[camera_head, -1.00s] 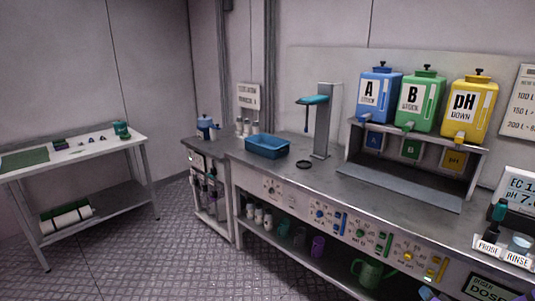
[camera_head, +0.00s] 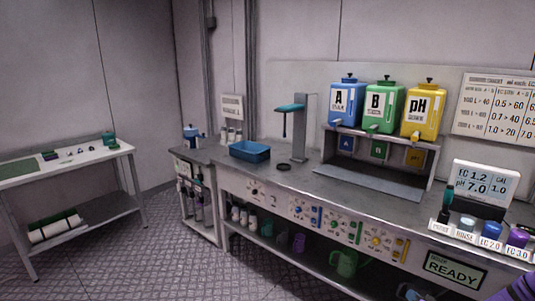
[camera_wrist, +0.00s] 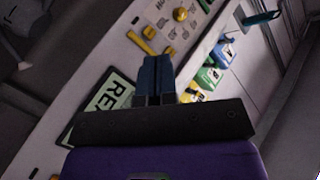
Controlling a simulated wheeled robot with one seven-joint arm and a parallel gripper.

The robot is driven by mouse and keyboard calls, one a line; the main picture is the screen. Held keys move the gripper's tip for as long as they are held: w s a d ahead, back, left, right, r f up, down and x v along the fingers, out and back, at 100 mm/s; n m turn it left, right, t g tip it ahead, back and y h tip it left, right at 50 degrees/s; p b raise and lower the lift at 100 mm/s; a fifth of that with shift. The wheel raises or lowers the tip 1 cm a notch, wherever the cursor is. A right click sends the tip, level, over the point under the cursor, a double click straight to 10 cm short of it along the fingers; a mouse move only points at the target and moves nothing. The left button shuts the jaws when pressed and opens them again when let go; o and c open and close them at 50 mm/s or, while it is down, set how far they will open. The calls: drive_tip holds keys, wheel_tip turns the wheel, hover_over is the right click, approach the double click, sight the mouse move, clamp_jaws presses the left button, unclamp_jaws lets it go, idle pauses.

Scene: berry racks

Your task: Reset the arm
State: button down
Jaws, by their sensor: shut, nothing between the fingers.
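My gripper (camera_wrist: 153,78) shows in the wrist view, with its two blue fingers side by side, shut and empty. It is tilted in the picture and points toward the front of the counter, apart from it as far as I can tell. The green READY display (camera_wrist: 108,95) lies to the left behind the fingers. The blue, green and yellow tanks show small to the right. In the head view the gripper is out of sight; only a purple part of mine shows at the bottom right corner.
The long counter (camera_head: 330,198) carries a blue tray (camera_head: 250,151), a tap stand (camera_head: 300,128) and a rack with A (camera_head: 343,104), B (camera_head: 384,106) and pH (camera_head: 424,110) tanks. A meter (camera_head: 484,182) and labelled cups stand at right. A white table (camera_head: 60,166) is left; floor between is clear.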

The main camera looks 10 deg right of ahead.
drive_tip(key=w+a+r+n+g, duration=0.1)
drive_tip(key=w+r+n+g, duration=0.25)
drive_tip(key=r, duration=0.65)
drive_tip(key=w+r+n+g, duration=0.2)
drive_tip(key=w+r, duration=0.3)
drive_tip(key=r, duration=0.4)
drive_tip(key=a+r+n+g, duration=0.1)
drive_tip(key=a+r, duration=0.2)
drive_tip(key=r, duration=0.4)
drive_tip(key=s+a+r+g+h, duration=0.1)
drive_tip(key=a+r, duration=0.2)
drive_tip(key=r, duration=0.4)
drive_tip(key=a+r+n+g, duration=0.1)
drive_tip(key=a+r, duration=0.2)
drive_tip(key=r, duration=0.4)
drive_tip(key=s+a+r+g+h, duration=0.1)
drive_tip(key=s+a+r, duration=1.25)
drive_tip(key=r, duration=0.25)
drive_tip(key=s+a+r+y, duration=0.1)
drive_tip(key=s+a+r, duration=0.1)
drive_tip(key=s+a, duration=0.3)
drive_tip(key=s+a+r+g+y, duration=0.1)
drive_tip(key=s+a, duration=0.4)
drive_tip(key=s, duration=0.8)
drive_tip(key=shift+s+a+r+y, duration=0.35)
drive_tip(key=shift+s+r+y, duration=0.05)
drive_tip(key=shift+r, duration=0.3)
